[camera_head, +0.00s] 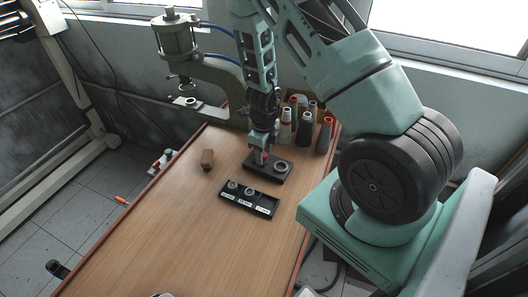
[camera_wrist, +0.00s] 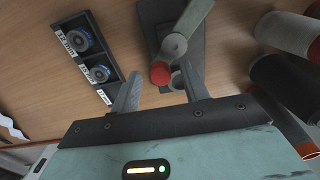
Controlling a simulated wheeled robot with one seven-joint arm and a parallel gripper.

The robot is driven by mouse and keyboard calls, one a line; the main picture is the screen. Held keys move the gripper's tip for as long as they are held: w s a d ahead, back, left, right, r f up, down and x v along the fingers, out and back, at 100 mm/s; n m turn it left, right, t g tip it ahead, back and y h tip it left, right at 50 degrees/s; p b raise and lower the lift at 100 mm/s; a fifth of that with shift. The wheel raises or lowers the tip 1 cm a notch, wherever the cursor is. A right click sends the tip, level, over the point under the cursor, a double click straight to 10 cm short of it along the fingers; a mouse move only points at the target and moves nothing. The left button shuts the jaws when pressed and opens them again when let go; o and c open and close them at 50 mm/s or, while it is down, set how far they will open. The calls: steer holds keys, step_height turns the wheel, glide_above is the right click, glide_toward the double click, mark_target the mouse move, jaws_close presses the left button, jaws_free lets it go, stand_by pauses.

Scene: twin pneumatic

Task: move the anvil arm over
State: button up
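The anvil arm appears to be the grey-green bar (camera_wrist: 192,20) with a round hub and a red-tipped knob (camera_wrist: 160,73) in the wrist view, over a dark base plate (camera_wrist: 150,20). In the head view the dark base (camera_head: 285,178) lies at the far part of the table, with a metal ring (camera_head: 280,167) on its right end. My gripper (camera_head: 263,150) is low over the base's left end; its fingers (camera_wrist: 161,70) are apart in the wrist view. The red tip shows between them; contact is not visible. The bar is mostly hidden in the head view.
A black labelled tray (camera_head: 232,202) with metal rings lies in front of the base. Several thread cones (camera_head: 305,130) stand right of my gripper. A press (camera_head: 178,40) overhangs the table's back left. The near table is mostly clear.

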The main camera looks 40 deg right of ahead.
step_height(320, 180, up, 17)
steer(key=p, duration=0.2)
steer(key=shift+r, duration=0.2)
steer(key=shift+f, duration=0.1)
stand_by(0.7)
steer(key=s+a+f+n+y+b, duration=0.1)
steer(key=s+a+n+b, duration=0.25)
steer(key=a+n, duration=0.6)
steer(key=s+a+f+n+y+b, duration=0.15)
steer(key=a+n+b, duration=0.25)
steer(key=a+n, duration=0.5)
steer(key=s+a+n+h+b, duration=0.1)
steer(key=s+a+n+b, duration=0.2)
steer(key=n, duration=0.8)
steer(key=s+a+f+n+h+b, duration=0.1)
steer(key=s+a+n+b, duration=0.3)
steer(key=s+a+n, duration=0.4)
steer(key=s+n, duration=0.2)
steer(key=s, duration=0.1)
steer(key=shift+s+a+n, duration=0.25)
steer(key=shift+s+n, duration=0.05)
steer(key=shift+n, duration=0.05)
steer(key=shift+f, duration=0.1)
